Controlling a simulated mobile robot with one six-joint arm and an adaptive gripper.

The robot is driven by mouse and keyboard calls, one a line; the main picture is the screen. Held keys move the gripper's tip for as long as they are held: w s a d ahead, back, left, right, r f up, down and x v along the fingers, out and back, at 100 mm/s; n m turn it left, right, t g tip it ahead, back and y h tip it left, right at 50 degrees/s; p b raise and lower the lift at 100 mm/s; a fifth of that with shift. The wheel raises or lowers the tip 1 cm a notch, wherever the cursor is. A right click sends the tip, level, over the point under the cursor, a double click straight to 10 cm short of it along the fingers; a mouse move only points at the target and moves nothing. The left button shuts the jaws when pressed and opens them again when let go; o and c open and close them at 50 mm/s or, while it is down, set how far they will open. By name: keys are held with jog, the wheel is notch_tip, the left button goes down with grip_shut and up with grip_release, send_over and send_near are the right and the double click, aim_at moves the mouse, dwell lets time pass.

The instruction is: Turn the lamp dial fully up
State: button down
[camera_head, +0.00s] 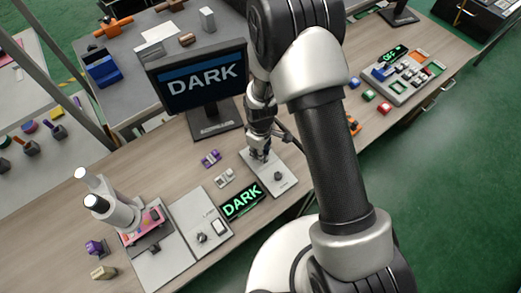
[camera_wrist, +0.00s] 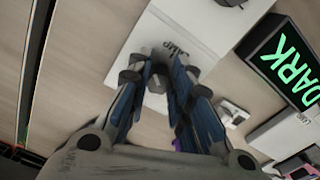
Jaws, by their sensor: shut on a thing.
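The lamp dial (camera_wrist: 157,84) is a small dark knob on a pale panel (camera_wrist: 190,28), partly hidden between my fingers in the wrist view. The panel (camera_head: 286,186) also shows in the head view. My gripper (camera_wrist: 158,72) is shut on the dial, with one finger on each side. In the head view my gripper (camera_head: 261,154) points down at the panel's far end and hides the dial. A display (camera_head: 242,201) beside the panel reads DARK in green, and it also shows in the wrist view (camera_wrist: 288,62). A monitor (camera_head: 203,79) also reads DARK.
A second dark knob (camera_head: 278,176) sits on the same panel, close to my gripper. Another panel (camera_head: 189,248) with a knob and a white microscope-like device (camera_head: 113,209) stand further left.

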jog(key=m, duration=0.4)
jog(key=shift+s+m, duration=0.15)
jog(key=shift+m, duration=0.25)
jog(key=m, duration=0.3)
jog(key=shift+a+m, duration=0.15)
jog(key=shift+m, duration=0.15)
jog(key=m, duration=0.7)
jog(key=shift+a, duration=0.15)
jog(key=m, duration=0.6)
jog(key=shift+a+m, duration=0.15)
jog(key=shift+m, duration=0.15)
jog(key=m, duration=0.6)
jog(key=shift+w, duration=0.2)
jog(key=shift+m, duration=0.3)
jog(key=c, duration=1.4)
grip_release()
jog(key=shift+a, duration=0.1)
jog(key=shift+c, duration=0.2)
